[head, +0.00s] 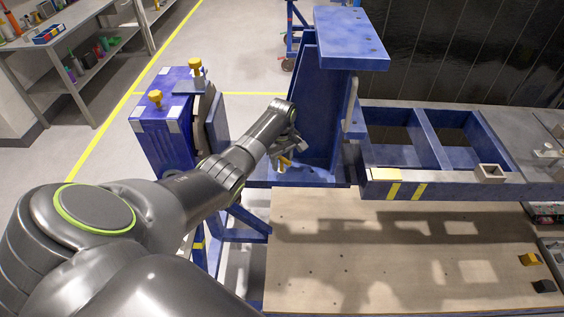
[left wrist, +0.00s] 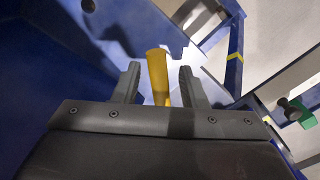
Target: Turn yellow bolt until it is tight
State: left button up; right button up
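The yellow bolt (left wrist: 157,72) shows in the left wrist view as a yellow rod standing between the two fingers of my left gripper (left wrist: 159,68). A gap shows on both sides of it, so the fingers are open and apart from it. In the head view the yellow bolt (head: 284,163) is a small yellow piece low on the blue jig (head: 320,110), partly hidden by my left gripper (head: 291,150). Its lower end is hidden behind the gripper body in the wrist view. My right gripper is in neither view.
Two more yellow knobs (head: 155,97) (head: 195,66) sit on the blue block at the left. A blue frame beam (head: 455,188) runs right, above a wooden platform (head: 400,255). In the wrist view a green-and-dark part (left wrist: 297,110) is at the right.

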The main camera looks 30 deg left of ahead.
pick_arm(q)
jog(key=shift+f, duration=0.6)
jog(key=shift+c, duration=0.3)
